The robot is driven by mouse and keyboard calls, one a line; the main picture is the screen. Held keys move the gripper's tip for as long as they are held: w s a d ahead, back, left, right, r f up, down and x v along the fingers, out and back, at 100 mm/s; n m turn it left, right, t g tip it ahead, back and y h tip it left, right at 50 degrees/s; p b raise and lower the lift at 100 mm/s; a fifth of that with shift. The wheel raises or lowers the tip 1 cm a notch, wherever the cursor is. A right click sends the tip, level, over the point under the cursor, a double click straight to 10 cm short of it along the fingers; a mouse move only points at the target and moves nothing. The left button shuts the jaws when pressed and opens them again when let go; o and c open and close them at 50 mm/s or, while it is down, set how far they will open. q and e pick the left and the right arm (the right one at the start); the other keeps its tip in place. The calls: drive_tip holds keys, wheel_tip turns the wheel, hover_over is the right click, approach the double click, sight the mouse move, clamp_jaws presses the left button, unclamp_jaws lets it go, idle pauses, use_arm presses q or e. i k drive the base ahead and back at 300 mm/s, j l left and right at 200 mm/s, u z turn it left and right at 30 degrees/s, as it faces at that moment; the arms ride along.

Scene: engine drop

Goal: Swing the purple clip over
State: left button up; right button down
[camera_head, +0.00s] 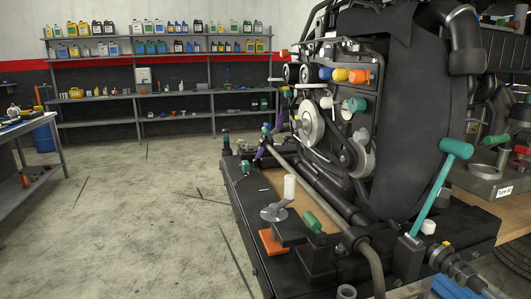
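A small purple piece (261,151) that looks like the clip stands tilted at the far left corner of the black engine stand (244,207). It is beside a grey pipe and small teal and blue parts. A second purple piece (278,119) shows just above it, left of the engine's pulleys. At this size I cannot tell whether the two are one part, nor how the clip is fastened. Neither of my grippers is in view.
The black engine (398,110) fills the right side. On the stand's near part are a white-topped lever (289,188), an orange block (272,242), a green handle (313,221) and a tall teal T-handle (440,185). Bottle shelves (172,93) line the back wall. Floor at left is mostly clear.

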sight(261, 149)
drive_tip(key=i+j+z, duration=0.1)
drive_tip(key=j, duration=0.25)
drive_tip(key=i+j+z, duration=0.1)
drive_tip(key=i+j, duration=0.4)
drive_tip(key=j, duration=0.25)
drive_tip(key=i+j+z, duration=0.15)
drive_tip(key=j, duration=0.25)
drive_tip(key=i+j+z, duration=0.1)
drive_tip(key=j, duration=0.3)
drive_tip(key=i, duration=0.1)
